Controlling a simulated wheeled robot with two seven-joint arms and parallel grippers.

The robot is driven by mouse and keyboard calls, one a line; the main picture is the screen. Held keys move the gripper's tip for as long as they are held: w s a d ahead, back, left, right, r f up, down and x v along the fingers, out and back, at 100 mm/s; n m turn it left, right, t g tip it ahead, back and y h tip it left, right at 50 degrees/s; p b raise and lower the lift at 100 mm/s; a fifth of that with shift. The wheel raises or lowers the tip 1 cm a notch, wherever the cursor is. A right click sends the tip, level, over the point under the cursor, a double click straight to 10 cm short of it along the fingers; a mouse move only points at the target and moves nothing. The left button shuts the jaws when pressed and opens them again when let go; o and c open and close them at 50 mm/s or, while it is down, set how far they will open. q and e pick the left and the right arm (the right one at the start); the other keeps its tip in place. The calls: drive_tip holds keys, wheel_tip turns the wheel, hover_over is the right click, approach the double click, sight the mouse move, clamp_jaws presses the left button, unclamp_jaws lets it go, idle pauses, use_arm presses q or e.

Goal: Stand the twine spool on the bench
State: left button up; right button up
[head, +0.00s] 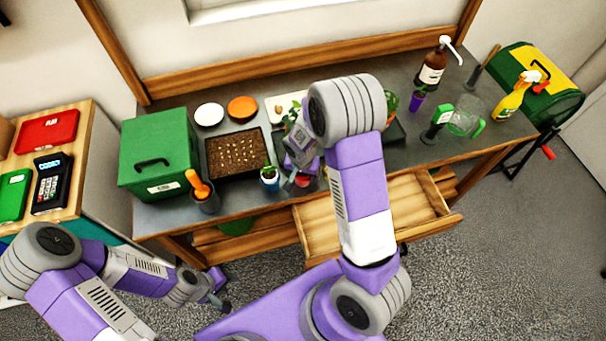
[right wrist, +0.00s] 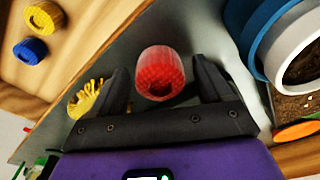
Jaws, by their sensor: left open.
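A red ribbed spool (right wrist: 160,73), which I take to be the twine spool, stands on the grey bench top (right wrist: 165,25) in the right wrist view. In the head view a bit of red (head: 303,181) shows under my right gripper, near the bench's front edge. My right gripper (right wrist: 160,86) is open, its fingers on either side of the spool with gaps visible. My left gripper (head: 221,291) is open and empty, low in front of the bench. The bench (head: 425,150) carries many garden things.
An open wooden drawer (head: 420,199) juts out below the bench. In the right wrist view, a yellow spool (right wrist: 45,17) and a blue one (right wrist: 31,50) lie on wood. A blue-and-white pot (head: 269,181) and a seed tray (head: 237,152) stand left of my right gripper.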

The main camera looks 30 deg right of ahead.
sight(302, 178)
drive_tip(key=shift+r, duration=0.2)
wheel_tip(302, 178, up, 12)
drive_tip(key=s+a+p, duration=0.1)
drive_tip(key=p, duration=0.1)
idle(0.7)
